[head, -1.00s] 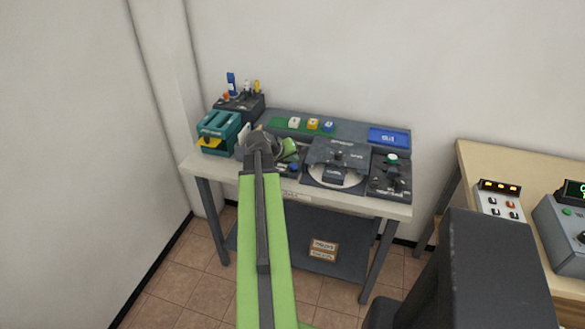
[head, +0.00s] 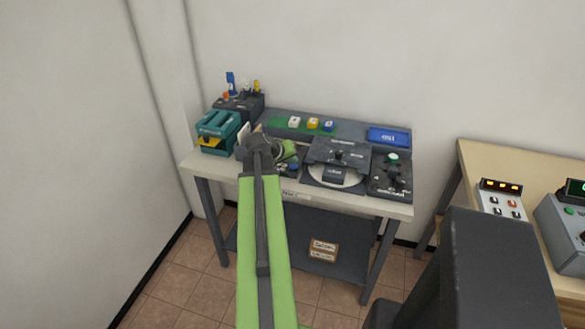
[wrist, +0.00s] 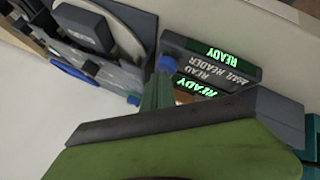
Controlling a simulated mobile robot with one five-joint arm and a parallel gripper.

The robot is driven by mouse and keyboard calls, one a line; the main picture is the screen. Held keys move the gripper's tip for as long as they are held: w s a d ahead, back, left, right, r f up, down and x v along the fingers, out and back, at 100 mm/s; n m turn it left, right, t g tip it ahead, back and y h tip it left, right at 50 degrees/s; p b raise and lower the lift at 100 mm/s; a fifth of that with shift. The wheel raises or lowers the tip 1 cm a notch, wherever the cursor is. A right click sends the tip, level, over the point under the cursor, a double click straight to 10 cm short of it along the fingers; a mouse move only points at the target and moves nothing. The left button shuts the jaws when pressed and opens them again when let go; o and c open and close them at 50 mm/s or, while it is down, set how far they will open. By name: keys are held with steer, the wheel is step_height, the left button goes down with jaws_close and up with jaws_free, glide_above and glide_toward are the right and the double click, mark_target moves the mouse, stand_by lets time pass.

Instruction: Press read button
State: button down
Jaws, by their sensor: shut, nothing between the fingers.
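The mail reader (wrist: 215,65) is a dark box in the wrist view, with white lettering and green READY displays. Its text appears turned over. A blue button (wrist: 168,63) sits beside the word READ. My gripper (wrist: 160,82) is shut and empty, its narrow green fingers ending right by the blue button. I cannot tell whether the tips touch it.
A teal device (head: 218,132) stands at the table's left end. A disc unit (head: 338,165) and a dark control panel (head: 391,176) lie to the right of my gripper. A blue sign (head: 389,137) is at the back right. A wooden table (head: 490,160) stands farther right.

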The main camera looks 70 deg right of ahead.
mark_target(292, 166)
steer(key=shift+f+b, duration=0.3)
steer(key=shift+f, duration=0.05)
steer(key=shift+r, duration=0.1)
stand_by(0.4)
steer(key=shift+r+p, duration=0.85)
steer(key=shift+p, duration=0.1)
step_height(292, 166, up, 5)
steer(key=p, duration=0.5)
steer(key=shift+r, duration=0.1)
